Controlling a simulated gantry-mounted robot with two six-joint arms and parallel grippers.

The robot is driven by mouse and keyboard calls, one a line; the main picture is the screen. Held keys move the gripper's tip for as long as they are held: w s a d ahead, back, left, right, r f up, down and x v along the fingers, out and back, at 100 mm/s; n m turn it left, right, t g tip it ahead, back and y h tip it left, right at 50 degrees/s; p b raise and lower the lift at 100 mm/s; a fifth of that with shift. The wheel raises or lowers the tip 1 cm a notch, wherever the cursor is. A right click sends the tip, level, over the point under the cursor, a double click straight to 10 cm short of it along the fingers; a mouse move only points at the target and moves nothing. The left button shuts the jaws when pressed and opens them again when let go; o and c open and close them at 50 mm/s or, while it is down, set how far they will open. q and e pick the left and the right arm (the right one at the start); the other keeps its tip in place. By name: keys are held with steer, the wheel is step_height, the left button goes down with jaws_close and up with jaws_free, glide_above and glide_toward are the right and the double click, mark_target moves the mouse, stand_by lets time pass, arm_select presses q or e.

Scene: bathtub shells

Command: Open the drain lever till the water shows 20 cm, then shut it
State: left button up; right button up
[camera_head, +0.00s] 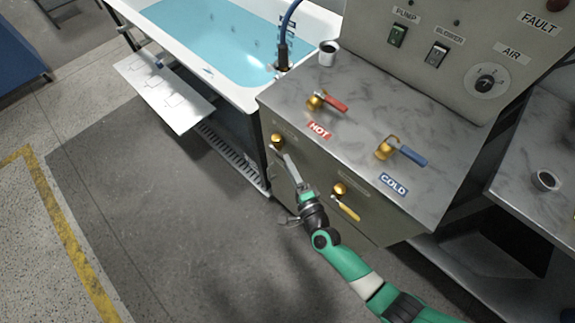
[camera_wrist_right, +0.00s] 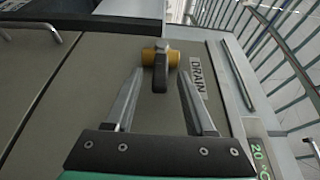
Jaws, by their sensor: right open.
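The drain lever (camera_wrist_right: 160,72), dark grey on a brass valve, sits beside a DRAIN label (camera_wrist_right: 198,79) in the right wrist view. In the head view, its brass valve (camera_head: 277,140) shows on the cabinet's front; the lever is hard to make out there. My right gripper (camera_wrist_right: 159,78) is open, with one fingertip on each side of the lever and visible gaps. It also shows in the head view (camera_head: 284,161). A green readout (camera_wrist_right: 258,160) at the wrist view's right edge shows 20; its unit is unclear. Blue water (camera_head: 225,40) stands in the white tub (camera_head: 312,22).
A yellow-handled brass valve (camera_head: 345,203) is right of my gripper on the cabinet's front. The red HOT lever (camera_head: 331,103) and blue COLD lever (camera_head: 412,156) are on top. A grey cup (camera_head: 328,53) stands near the tub. Grey floor left of the cabinet is clear.

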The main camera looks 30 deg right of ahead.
steer(key=shift+w+d, duration=0.15)
steer(key=shift+w, duration=0.6)
steer(key=shift+c, duration=0.3)
jaws_close()
stand_by(0.5)
